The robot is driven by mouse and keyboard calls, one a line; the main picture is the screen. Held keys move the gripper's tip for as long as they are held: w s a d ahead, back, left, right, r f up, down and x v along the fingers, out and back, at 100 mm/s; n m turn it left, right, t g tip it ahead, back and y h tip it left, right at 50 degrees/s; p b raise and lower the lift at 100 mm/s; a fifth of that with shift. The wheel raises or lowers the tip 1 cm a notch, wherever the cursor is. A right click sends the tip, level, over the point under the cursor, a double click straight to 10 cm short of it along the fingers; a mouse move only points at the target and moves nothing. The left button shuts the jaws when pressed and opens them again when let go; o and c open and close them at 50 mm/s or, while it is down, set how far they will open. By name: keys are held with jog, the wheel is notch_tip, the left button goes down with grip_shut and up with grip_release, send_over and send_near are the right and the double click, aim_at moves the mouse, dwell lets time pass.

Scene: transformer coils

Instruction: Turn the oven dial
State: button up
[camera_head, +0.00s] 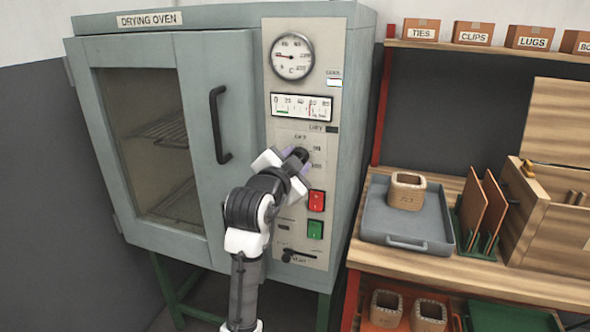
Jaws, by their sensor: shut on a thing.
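The drying oven (215,25) is a grey-green cabinet on green legs, with a glass door at the left and a pale control panel (275,260) at the right. The oven dial (299,154) is a small dark knob on the panel, below the thermometer gauge and the strip scale. My gripper (297,158) is at the dial, with its fingers closed around it. The fingers and wrist hide part of the dial and its lower markings, so I cannot read its setting.
A red button (316,201) and a green button (315,230) sit just below the gripper. A black door handle (219,125) stands out to its left. At the right, a bench holds a grey tray (400,242) with a wooden coil former (407,190); labelled boxes line the shelf above.

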jog(key=shift+m+b, duration=0.3)
jog(key=shift+m, duration=0.2)
jog(key=o, duration=1)
jog(key=b+v, duration=0.2)
jog(key=v, duration=1.1)
jog(key=shift+s+r+b, duration=0.1)
jog(key=shift+s+b, duration=0.2)
jog(key=shift+s, duration=0.1)
jog(key=shift+a, duration=0.1)
